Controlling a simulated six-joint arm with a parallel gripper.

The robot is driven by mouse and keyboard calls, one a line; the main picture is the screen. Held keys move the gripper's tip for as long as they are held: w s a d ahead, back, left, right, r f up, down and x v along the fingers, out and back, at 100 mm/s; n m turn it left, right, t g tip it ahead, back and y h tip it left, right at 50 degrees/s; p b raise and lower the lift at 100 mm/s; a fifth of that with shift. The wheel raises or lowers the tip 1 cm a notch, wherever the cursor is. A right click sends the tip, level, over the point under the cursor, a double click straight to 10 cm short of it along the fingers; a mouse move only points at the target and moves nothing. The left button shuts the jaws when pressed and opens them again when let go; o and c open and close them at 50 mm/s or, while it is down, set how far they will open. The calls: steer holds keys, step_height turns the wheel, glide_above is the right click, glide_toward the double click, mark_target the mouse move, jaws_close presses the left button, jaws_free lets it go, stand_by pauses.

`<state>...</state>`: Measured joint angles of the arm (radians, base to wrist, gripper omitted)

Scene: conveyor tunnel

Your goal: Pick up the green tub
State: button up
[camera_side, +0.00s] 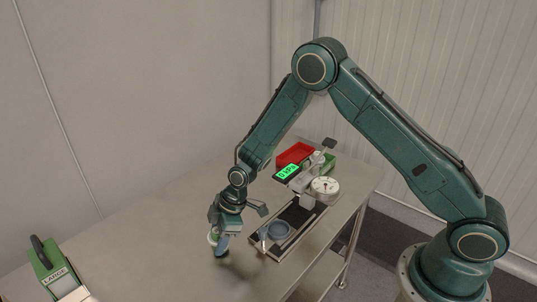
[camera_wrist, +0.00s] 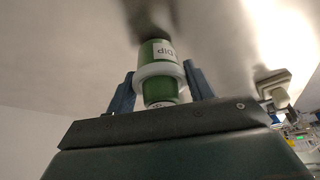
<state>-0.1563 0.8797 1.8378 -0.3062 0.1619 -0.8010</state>
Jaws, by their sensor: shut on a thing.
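The green tub (camera_wrist: 158,90) has a white band and a white label that seems to read "DIP" upside down. It sits between the two blue-grey fingers of my gripper (camera_wrist: 160,84) in the wrist view. My gripper is shut on it. In the side view my gripper (camera_side: 220,241) points down low over the grey table (camera_side: 150,240), and only a pale green and white bit of the tub (camera_side: 212,237) shows beside the fingers. A dark shadow lies just beneath. I cannot tell whether the tub touches the table.
A black tray with a blue-grey dish (camera_side: 279,230) is just right of my gripper. Behind it stand a device with a green display (camera_side: 287,172), a white round part (camera_side: 325,186) and a red bin (camera_side: 295,154). A green box marked "LARGE" (camera_side: 55,270) is front left. Table between is clear.

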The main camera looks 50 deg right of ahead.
step_height(320, 180, up, 19)
stand_by(0.6)
stand_by(0.3)
steer(key=o, duration=0.3)
steer(key=c, duration=0.7)
steer(key=s+d+r+m+t+h, duration=0.1)
steer(key=s+d+r+m+h, duration=0.2)
steer(key=d+m, duration=1.1)
steer(key=s+m+h, duration=0.3)
steer(key=s+m, duration=0.1)
steer(key=s, duration=0.2)
steer(key=shift+t, duration=0.3)
